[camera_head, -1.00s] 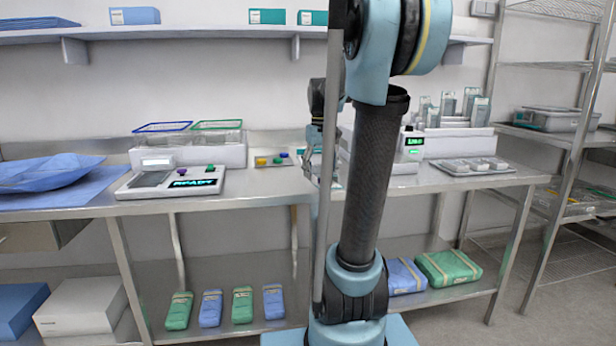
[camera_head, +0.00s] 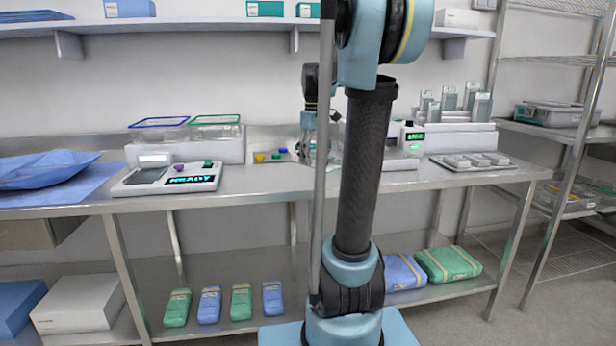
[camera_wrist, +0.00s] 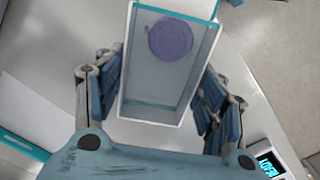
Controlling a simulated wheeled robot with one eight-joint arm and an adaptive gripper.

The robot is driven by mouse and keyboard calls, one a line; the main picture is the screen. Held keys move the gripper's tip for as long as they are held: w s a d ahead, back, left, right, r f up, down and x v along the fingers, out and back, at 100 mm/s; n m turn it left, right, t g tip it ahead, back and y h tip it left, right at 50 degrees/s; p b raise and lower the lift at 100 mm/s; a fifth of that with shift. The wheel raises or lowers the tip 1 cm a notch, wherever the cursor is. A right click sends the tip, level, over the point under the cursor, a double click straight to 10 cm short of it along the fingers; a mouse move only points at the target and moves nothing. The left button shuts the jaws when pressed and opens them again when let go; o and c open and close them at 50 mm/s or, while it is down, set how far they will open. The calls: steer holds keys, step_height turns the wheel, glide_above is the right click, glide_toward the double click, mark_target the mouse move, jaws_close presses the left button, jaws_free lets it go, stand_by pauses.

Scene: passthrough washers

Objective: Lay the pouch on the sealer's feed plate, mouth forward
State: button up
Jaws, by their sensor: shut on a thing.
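My gripper (camera_wrist: 160,75) is shut on the pouch (camera_wrist: 150,78), with a finger along each long side. The pouch is a clear sleeve with teal edges and a pale band at its lower end; a purple disc (camera_wrist: 171,38) shows in it. In the head view my gripper (camera_head: 318,152) is above the bench, partly behind my own arm, and the pouch is mostly hidden. The likely sealer (camera_head: 411,141), a white unit with a green display, stands right of my arm. A pale, low plate (camera_head: 397,164) in front of it may be the feed plate.
A white device reading READY (camera_head: 168,177) stands left on the steel bench (camera_head: 260,183). A tray (camera_head: 472,162) lies right of the sealer. In the wrist view, a lit display (camera_wrist: 268,164) is at lower right.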

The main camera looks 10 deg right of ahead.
mark_target(303, 173)
steer(key=w+a+r+n, duration=0.35)
steer(key=w+n, duration=0.35)
steer(key=n, duration=0.3)
steer(key=shift+w+d+f, duration=0.1)
steer(key=shift+d+f, duration=0.05)
steer(key=shift+f, duration=1.4)
steer(key=shift+s+d+f, duration=0.1)
steer(key=shift+d+f, duration=0.1)
steer(key=shift+f, duration=1.35)
steer(key=shift+w+d+f, duration=0.1)
steer(key=shift+d+f, duration=0.05)
steer(key=shift+f, duration=1.4)
steer(key=o, duration=1)
